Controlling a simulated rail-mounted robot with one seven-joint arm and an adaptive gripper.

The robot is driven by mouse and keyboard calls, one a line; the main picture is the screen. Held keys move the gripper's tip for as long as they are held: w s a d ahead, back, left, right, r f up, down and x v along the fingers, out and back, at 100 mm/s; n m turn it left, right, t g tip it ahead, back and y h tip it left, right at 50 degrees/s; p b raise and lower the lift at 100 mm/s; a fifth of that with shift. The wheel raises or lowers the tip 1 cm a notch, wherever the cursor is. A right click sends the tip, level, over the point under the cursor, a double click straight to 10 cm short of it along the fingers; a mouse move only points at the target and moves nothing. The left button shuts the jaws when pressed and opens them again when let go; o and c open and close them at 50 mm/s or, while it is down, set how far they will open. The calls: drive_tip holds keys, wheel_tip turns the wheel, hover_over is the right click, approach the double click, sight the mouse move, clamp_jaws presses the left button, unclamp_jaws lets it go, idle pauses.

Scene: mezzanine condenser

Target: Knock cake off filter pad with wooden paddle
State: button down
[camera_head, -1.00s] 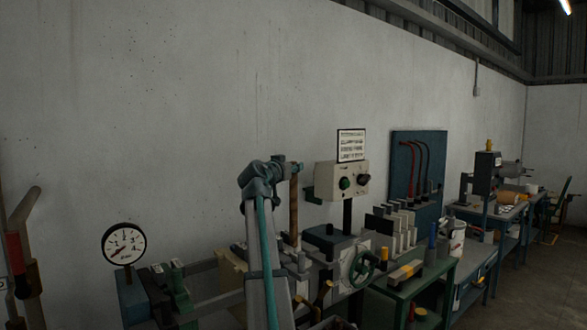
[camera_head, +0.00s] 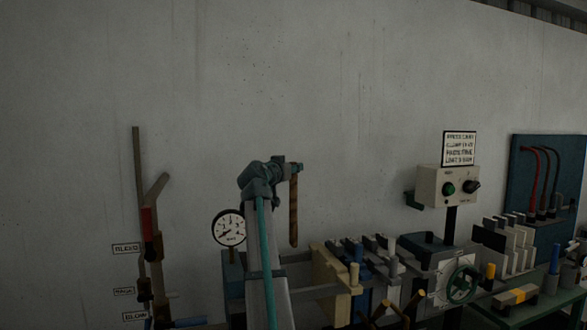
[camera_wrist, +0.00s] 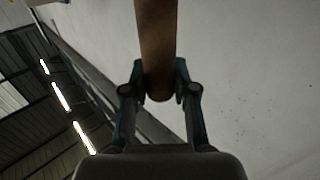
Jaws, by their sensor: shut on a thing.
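My gripper (camera_head: 294,168) is raised in front of the wall and shut on the brown wooden paddle (camera_head: 294,214). The paddle hangs nearly upright, with its lower end in the air above and left of the press plates. In the wrist view, the teal fingers (camera_wrist: 160,82) close on both sides of the paddle (camera_wrist: 156,40). A cream plate (camera_head: 330,284) and blue plates (camera_head: 358,268) stand in the press below right. I cannot make out the filter pad or the cake among them.
A round pressure gauge (camera_head: 229,228) stands left of my arm. Pipes with a red-handled valve (camera_head: 149,222) and labels are farther left. A control box (camera_head: 447,186), a handwheel (camera_head: 462,284) and a rack of pale plates (camera_head: 512,245) are to the right. The wall above is bare.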

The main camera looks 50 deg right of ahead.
sight(290, 230)
wheel_tip(290, 230, down, 21)
drive_tip(key=b, duration=1.3)
drive_tip(key=shift+f, duration=0.2)
drive_tip(key=shift+w+a+f+b, duration=0.1)
drive_tip(key=shift+w+a+b, duration=0.35)
drive_tip(key=shift+a+b, duration=0.15)
drive_tip(key=shift+w+a+b, duration=0.4)
drive_tip(key=shift+w+a, duration=0.15)
drive_tip(key=shift+a, duration=0.25)
drive_tip(key=shift+s+d, duration=0.1)
